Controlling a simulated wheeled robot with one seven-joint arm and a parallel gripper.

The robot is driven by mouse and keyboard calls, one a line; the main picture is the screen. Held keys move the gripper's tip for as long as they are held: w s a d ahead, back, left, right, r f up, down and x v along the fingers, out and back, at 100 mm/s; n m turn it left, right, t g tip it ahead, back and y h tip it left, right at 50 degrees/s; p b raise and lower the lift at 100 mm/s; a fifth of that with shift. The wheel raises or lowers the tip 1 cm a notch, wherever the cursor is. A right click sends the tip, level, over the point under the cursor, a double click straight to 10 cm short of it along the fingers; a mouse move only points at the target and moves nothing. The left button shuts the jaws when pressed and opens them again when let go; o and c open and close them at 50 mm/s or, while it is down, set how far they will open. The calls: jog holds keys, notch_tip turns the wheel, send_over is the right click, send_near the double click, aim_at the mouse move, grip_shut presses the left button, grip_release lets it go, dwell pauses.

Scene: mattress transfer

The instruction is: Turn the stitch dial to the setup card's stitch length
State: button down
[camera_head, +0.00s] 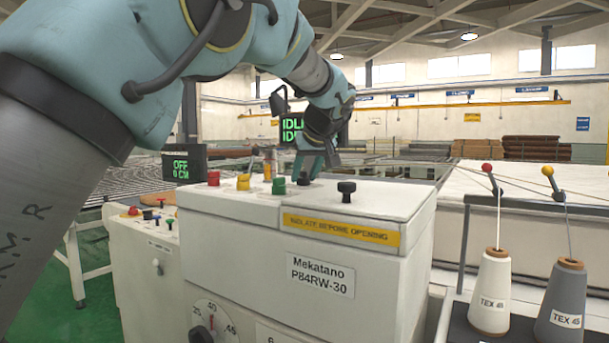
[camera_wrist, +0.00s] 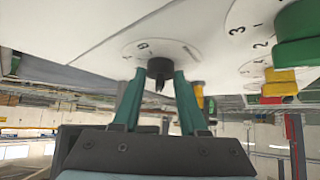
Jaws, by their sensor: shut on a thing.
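My gripper (camera_head: 309,165) reaches down to the top of the white machine (camera_head: 250,203), at its back edge. In the wrist view my gripper (camera_wrist: 160,78) has its two teal fingers closed on a black dial knob (camera_wrist: 160,66), one on each side. A round white scale (camera_wrist: 135,50) with small figures surrounds this knob; a 6 or 9 is partly readable. In the head view the knob (camera_head: 304,179) is partly hidden by the fingers. I cannot read its setting or confirm from its markings that it is the stitch dial. No readable setup card shows.
Green (camera_head: 279,186), yellow (camera_head: 243,182) and red (camera_head: 213,178) knobs stand left of my gripper; another black knob (camera_head: 346,191) stands right. A front dial (camera_head: 208,320) reads .25 to .45. Thread cones (camera_head: 491,292) stand at right. A display (camera_head: 181,168) reads OFF, 6 CM.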

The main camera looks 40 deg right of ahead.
dwell(0.3)
jog(key=shift+c, duration=2.2)
grip_release()
jog(key=b+v, duration=0.1)
jog(key=v, duration=0.9)
jog(key=shift+s+r, duration=0.25)
jog(key=shift+s, duration=0.1)
